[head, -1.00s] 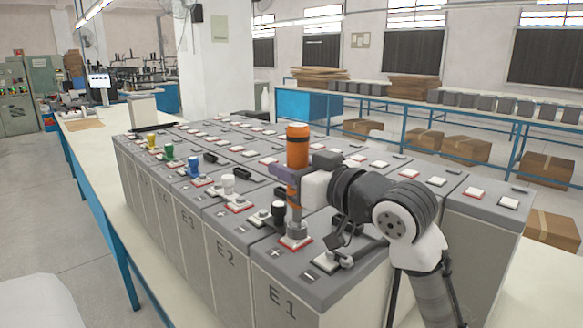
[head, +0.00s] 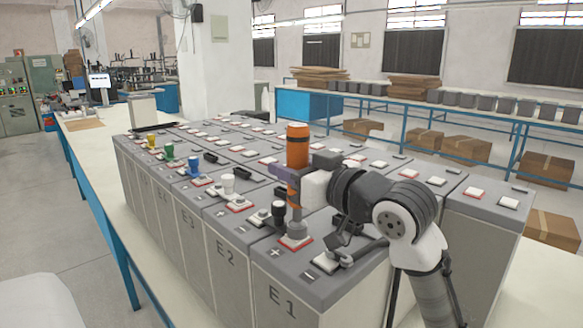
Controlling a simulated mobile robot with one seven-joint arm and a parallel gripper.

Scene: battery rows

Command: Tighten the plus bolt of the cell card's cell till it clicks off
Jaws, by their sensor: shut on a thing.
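My gripper (head: 291,173) is shut on an upright orange tool (head: 298,146) with a dark band near its top. The tool's grey lower end (head: 296,228) stands on the red-edged plus terminal (head: 294,243) of the front cell, E1 (head: 285,298). A plus mark is printed on the cell top beside that terminal. The tool hides the bolt under it. The minus terminal (head: 327,263) of E1 has a white pad and lies to the right, near a dark link. I cannot make out a cell card with readable text.
Behind E1 stand E2 (head: 228,258), E3 (head: 189,228) and more cells in tight rows. Black, white, blue, green and yellow caps (head: 151,139) rise from the near row. A bare strip of white bench (head: 165,290) runs along the left.

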